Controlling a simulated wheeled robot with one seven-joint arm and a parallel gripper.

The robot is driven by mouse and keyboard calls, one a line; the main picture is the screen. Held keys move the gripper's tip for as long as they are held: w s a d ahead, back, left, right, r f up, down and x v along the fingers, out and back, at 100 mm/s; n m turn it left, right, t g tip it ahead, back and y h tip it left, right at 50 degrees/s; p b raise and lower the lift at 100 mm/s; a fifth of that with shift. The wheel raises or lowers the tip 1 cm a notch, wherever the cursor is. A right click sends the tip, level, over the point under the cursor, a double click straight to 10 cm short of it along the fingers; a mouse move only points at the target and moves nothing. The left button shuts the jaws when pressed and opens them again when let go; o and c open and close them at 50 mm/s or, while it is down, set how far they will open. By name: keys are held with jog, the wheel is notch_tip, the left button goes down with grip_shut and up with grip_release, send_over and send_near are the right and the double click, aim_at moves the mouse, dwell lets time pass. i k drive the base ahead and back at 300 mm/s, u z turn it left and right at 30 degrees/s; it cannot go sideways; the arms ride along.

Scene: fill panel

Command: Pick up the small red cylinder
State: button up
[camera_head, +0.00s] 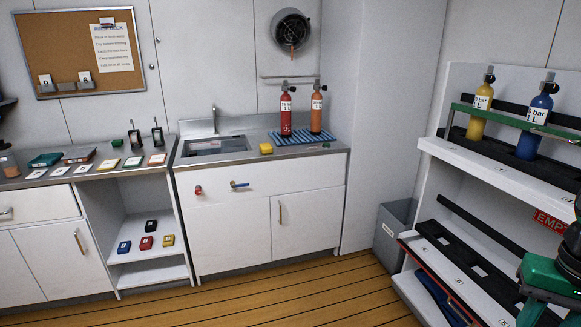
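The small red cylinder (286,113) stands upright on a blue mat (296,138) on the steel counter, right of the sink. No gripper fingers can be made out. Green and black parts at the lower right edge may belong to my arm, but I cannot tell.
A yellow cylinder (478,109) and a blue cylinder (535,125) stand behind a green bar (507,119) on the right rack. A grey bin (394,234) stands by the rack. The wooden floor (270,306) in front is clear.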

aim_at(285, 100)
jog(key=u, duration=0.05)
jog(key=i, duration=2.35)
jog(key=u, duration=0.65)
jog(key=i, duration=1.55)
jog(key=u, duration=0.3)
